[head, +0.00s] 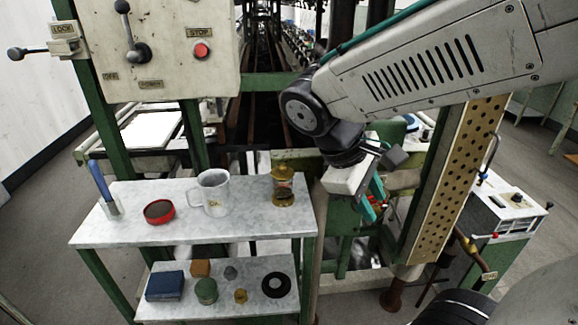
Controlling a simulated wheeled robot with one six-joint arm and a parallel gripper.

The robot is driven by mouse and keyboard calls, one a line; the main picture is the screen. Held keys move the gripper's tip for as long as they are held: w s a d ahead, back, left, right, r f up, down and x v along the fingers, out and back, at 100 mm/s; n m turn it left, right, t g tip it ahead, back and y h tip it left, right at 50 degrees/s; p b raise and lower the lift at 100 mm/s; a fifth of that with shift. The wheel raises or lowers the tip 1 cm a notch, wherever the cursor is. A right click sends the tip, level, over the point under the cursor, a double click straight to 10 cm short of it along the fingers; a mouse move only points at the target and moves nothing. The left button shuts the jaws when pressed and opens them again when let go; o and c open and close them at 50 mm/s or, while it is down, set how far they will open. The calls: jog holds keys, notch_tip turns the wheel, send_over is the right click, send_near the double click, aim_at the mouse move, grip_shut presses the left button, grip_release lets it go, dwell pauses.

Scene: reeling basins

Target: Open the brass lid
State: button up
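A brass-coloured jar (284,199) stands upright at the right end of the upper grey shelf top. Its brass lid (283,172) with a small knob appears to sit on top, though the detail is small. My gripper (374,206) hangs to the right of the jar, clear of the shelf and apart from the lid. Its teal fingers are seen from the side and partly hidden by the wrist, so their gap is unclear.
The lower shelf (215,311) bears several small items. A perforated post (455,185) stands right of my gripper.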

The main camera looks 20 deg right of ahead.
jog(key=w+f+n+h, duration=0.1)
jog(key=w+n+h, duration=0.3)
jog(key=w, duration=0.2)
jog(key=n+t+h, duration=0.6)
jog(key=n+t, duration=0.4)
jog(key=n, duration=0.4)
send_near(281, 168)
jog(key=x, duration=1)
jog(key=shift+w+d+f, duration=0.1)
jog(key=shift+w+d, duration=0.1)
jog(key=shift+d, duration=0.15)
grip_shut()
